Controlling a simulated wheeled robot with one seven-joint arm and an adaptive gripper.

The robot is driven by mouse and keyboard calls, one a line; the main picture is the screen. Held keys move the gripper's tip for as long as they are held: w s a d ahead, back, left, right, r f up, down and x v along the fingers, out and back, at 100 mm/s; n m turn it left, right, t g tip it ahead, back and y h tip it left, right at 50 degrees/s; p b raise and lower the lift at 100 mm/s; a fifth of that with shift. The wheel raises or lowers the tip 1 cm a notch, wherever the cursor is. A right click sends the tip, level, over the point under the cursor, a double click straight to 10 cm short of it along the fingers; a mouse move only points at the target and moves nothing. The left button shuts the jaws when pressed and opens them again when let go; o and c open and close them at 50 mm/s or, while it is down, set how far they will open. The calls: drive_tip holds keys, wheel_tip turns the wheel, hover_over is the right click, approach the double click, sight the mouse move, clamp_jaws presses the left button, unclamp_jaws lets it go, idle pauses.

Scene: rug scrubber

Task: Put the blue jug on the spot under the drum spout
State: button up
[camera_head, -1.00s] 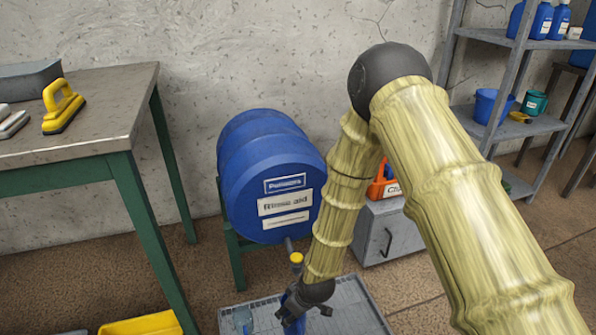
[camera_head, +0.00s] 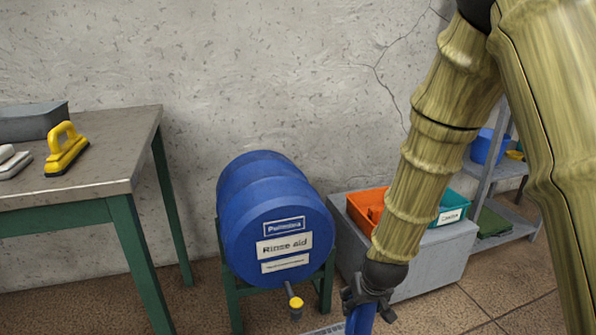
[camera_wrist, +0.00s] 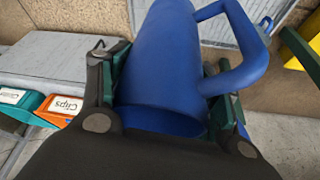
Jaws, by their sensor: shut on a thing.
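My gripper (camera_head: 368,296) is shut on the blue jug (camera_wrist: 158,75), with one finger on each side of its body in the wrist view. The jug's handle (camera_wrist: 245,45) stands out to the right there. In the head view only a little of the jug (camera_head: 361,319) shows below my gripper, at the bottom edge. The blue rinse aid drum (camera_head: 275,215) lies on a green stand to the left of my gripper. Its spout (camera_head: 291,292) with a yellow tip (camera_head: 296,303) points down. The spot under the spout is mostly out of the head view.
A grey cabinet (camera_head: 430,262) with an orange bin (camera_head: 367,208) and a teal bin (camera_head: 452,212) stands behind my arm. A grey-topped table (camera_head: 95,165) with a yellow brush (camera_head: 66,150) is at left. A grating (camera_wrist: 215,25) shows beyond the jug.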

wheel_tip(320, 180, up, 22)
drive_tip(key=s+d+m+p, duration=0.1)
drive_tip(key=s+p, duration=0.2)
drive_tip(key=p, duration=2.8)
drive_tip(key=shift+d+h, duration=0.3)
drive_tip(key=shift+d, duration=0.1)
drive_tip(key=p+v, duration=0.1)
drive_tip(key=p, duration=0.1)
drive_tip(key=p+v, duration=0.1)
drive_tip(key=p, duration=0.1)
drive_tip(key=p+v, duration=0.1)
drive_tip(key=p, duration=0.1)
drive_tip(key=shift+w+r, duration=0.2)
drive_tip(key=shift+r, duration=0.15)
drive_tip(key=shift+c, duration=0.2)
